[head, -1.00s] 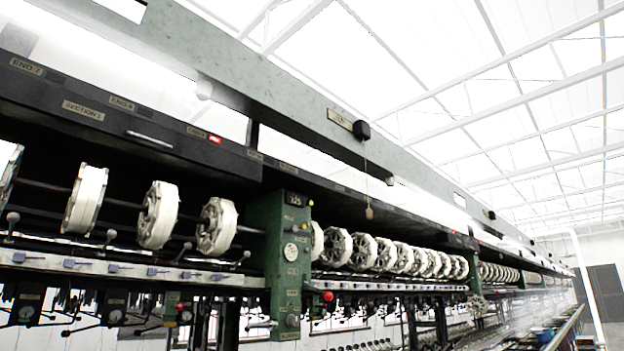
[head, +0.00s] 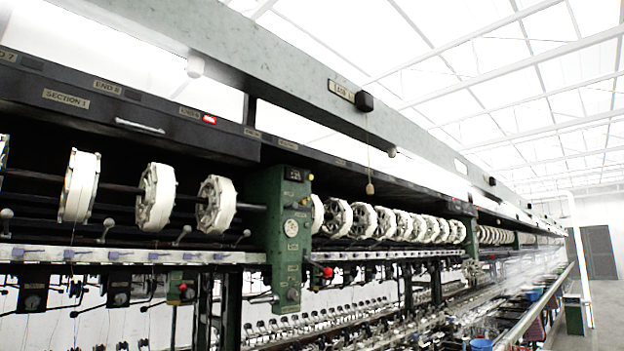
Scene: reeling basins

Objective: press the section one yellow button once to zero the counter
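The section 1 label plate (head: 66,98) is on the dark upper panel at the left. A green post (head: 287,245) stands near the middle, at the right end of the nearest row of white reels. A small dark counter display (head: 293,174) is at the top of the post. A small yellow button (head: 311,177) sticks out at the post's upper right edge. Neither of my grippers shows, and nothing touches the button.
White reels (head: 156,197) line the machine on both sides of the post. Basins and a long rail (head: 535,308) run along the right, with open floor beyond.

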